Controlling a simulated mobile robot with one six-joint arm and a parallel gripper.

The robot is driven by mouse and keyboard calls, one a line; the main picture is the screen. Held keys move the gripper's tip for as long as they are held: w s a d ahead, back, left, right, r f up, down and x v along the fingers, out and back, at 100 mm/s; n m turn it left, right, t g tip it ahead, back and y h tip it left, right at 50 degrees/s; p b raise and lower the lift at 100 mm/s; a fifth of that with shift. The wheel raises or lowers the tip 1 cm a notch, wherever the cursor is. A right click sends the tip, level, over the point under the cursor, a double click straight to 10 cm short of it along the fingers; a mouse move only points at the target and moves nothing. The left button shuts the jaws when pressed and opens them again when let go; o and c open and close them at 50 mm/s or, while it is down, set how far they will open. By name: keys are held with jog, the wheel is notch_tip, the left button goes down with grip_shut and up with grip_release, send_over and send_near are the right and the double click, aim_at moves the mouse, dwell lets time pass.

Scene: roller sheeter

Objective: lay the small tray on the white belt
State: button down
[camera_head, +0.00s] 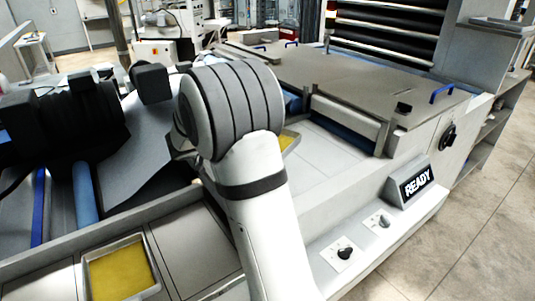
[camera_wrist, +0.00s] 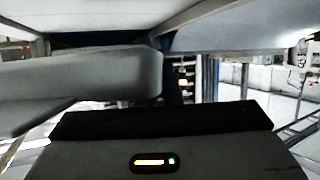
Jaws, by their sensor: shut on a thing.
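The small tray with a yellow inside (camera_head: 289,140) shows only as a corner to the right of my arm in the head view. My arm hides the rest. My gripper (camera_wrist: 160,145) shows as a dark body with a small lit indicator along the bottom of the wrist view. Its fingertips and the tray do not show clearly there. It is shut on the small tray. The white belt (camera_head: 328,152) lies beside and behind the tray corner, before the covered rollers. Whether tray and belt touch, I cannot tell.
Another yellow-bottomed tray (camera_head: 120,272) sits on the near left counter. A READY display (camera_head: 411,184) and two knobs stand on the right front ledge. A grey machine cover (camera_head: 345,75) with blue handles lies behind the belt. Dark machinery (camera_head: 60,125) fills the left.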

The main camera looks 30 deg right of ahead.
jog(key=f, duration=0.8)
jog(key=shift+s+d+f, duration=0.25)
jog(key=shift+d+f, duration=0.05)
jog(key=shift+f, duration=0.05)
jog(key=shift+f, duration=0.2)
jog(key=c, duration=1.6)
grip_release()
